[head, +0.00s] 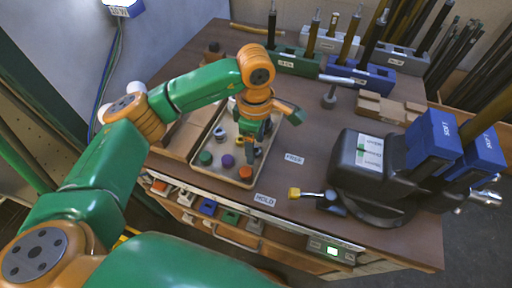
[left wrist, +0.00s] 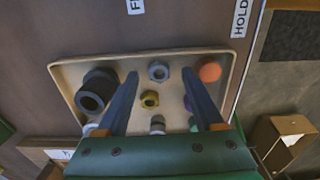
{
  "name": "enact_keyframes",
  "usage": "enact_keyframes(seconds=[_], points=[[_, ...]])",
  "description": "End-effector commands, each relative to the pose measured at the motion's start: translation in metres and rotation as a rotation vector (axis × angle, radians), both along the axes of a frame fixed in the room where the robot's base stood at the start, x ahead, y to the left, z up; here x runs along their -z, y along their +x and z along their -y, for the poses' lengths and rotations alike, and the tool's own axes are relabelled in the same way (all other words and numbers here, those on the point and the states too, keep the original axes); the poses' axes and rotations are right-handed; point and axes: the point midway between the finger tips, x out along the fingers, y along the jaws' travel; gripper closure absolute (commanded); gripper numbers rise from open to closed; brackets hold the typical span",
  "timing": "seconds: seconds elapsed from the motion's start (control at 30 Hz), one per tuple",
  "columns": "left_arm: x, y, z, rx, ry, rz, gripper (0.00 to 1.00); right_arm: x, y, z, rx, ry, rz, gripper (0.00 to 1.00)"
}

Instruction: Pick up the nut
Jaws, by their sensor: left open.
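A brass-coloured hex nut (left wrist: 149,99) lies in the shallow tray (left wrist: 62,82), between my fingers in the left wrist view. A grey nut-like ring (left wrist: 158,71) lies beside it, nearer the line between the fingertips. My left gripper (left wrist: 160,75) is open, with no part seen held; its fingers point down over the tray. In the head view my left gripper (head: 251,147) hangs above the tray (head: 216,173) and partly hides its contents. I cannot tell whether the fingertips touch the tray floor. My right gripper is not in view.
The tray also holds an orange knob (head: 246,173), a purple one (head: 228,160), a green one (head: 205,158) and a dark hollow cylinder (left wrist: 97,90). A black vise-like machine (head: 375,172) stands to the right. Rod holders (head: 300,64) line the back.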

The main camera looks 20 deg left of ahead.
Motion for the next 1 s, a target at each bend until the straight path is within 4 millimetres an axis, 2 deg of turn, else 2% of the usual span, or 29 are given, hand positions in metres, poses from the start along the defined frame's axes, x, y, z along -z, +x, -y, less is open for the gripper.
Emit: enact_keyframes(seconds=[0.1, 0.27, 0.5, 0.53, 0.87, 1.0], points=[[0.008, 0.0, 0.0, 0.0, -0.001, 0.001, 0.31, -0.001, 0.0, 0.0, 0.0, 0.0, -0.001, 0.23], [0.008, 0.0, 0.0, 0.0, -0.002, 0.001, 0.31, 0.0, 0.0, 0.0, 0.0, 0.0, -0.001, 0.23], [0.008, 0.0, 0.001, 0.0, -0.003, 0.001, 0.96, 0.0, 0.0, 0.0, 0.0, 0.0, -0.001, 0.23], [0.008, 0.0, 0.001, 0.0, -0.003, 0.001, 1.0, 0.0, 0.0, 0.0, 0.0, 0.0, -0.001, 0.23], [0.005, 0.0, 0.001, 0.001, -0.003, 0.003, 1.0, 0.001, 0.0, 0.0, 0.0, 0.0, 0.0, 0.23], [-0.013, 0.001, 0.001, 0.002, -0.003, 0.006, 1.0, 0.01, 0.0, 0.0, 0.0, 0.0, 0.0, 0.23]])
